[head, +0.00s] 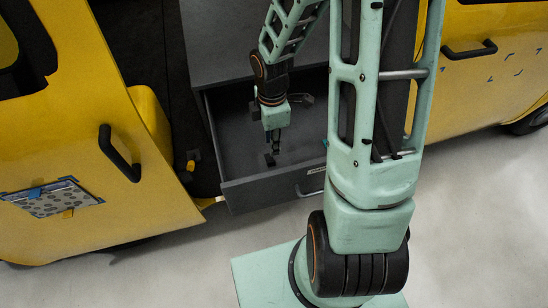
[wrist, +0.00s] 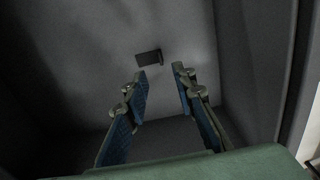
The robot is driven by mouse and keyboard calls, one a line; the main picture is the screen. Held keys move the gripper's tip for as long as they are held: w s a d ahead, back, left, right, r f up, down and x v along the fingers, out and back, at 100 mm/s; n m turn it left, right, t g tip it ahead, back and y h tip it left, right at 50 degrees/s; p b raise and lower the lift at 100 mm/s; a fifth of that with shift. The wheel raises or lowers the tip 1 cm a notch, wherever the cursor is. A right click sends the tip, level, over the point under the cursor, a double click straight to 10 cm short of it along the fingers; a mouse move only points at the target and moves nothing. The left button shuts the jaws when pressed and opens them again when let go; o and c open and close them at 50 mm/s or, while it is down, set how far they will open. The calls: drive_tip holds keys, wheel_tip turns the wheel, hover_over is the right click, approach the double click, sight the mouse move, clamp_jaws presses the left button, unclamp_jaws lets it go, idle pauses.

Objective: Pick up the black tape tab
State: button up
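A small dark rectangular piece, which looks like the black tape tab (wrist: 149,58), lies on the grey drawer floor in the wrist view, just beyond my fingertips. In the head view a small black piece (head: 269,160) shows on the drawer floor beside my fingertips. My gripper (wrist: 161,73) is open, with a clear gap between its blue-padded fingers and nothing in it. In the head view my gripper (head: 276,149) points down into the open drawer. The height left between fingertips and tab is hard to tell.
The open grey drawer (head: 250,191) has walls around my gripper. Another dark object (head: 305,100) lies farther back in it. A yellow vehicle door (head: 85,110) stands open at left, with a patterned sheet (head: 50,198) taped on it. A yellow vehicle panel (head: 500,45) is at right.

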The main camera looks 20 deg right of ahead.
sight(272, 162)
wheel_tip(272, 162, down, 10)
drive_tip(key=shift+a+r+b, duration=0.1)
drive_tip(key=shift+r+b, duration=0.05)
drive_tip(key=shift+b, duration=0.7)
clamp_jaws()
